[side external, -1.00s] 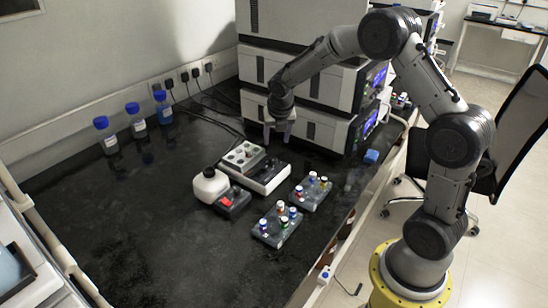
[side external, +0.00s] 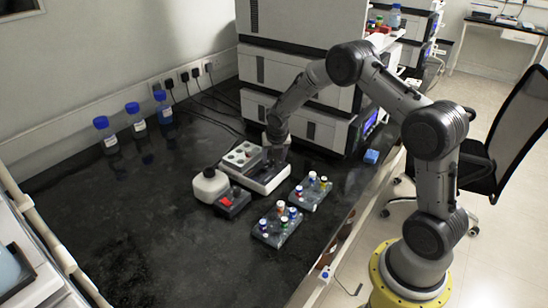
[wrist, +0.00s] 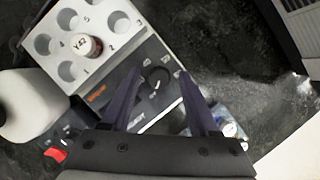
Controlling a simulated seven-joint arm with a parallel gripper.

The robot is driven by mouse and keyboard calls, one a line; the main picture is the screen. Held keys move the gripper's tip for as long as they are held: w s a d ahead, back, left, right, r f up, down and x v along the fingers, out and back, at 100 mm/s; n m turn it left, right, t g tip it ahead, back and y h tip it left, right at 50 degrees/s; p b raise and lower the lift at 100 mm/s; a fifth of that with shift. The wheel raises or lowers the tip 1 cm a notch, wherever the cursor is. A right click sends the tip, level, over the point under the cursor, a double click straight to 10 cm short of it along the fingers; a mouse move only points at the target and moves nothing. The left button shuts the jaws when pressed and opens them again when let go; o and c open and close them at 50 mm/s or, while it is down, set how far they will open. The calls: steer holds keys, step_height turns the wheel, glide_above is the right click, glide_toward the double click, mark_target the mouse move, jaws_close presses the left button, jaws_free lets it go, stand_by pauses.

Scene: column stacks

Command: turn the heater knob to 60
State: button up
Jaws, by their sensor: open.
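The heater (side external: 268,178) is a white block unit with a dark front panel on the black bench, also in the wrist view (wrist: 110,85). My gripper (wrist: 163,82) is open, with one dark finger on each side of the knob in the wrist view. I cannot tell whether the fingers touch it. In the side view my gripper (side external: 272,160) is low at the heater, and the arm hides the knob.
A vial labelled V42 (wrist: 84,45) sits in the heater's well block. Two vial racks (side external: 311,193) (side external: 277,226) are in front. Stacked instruments (side external: 306,100) rise behind.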

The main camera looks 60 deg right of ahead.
jaws_close()
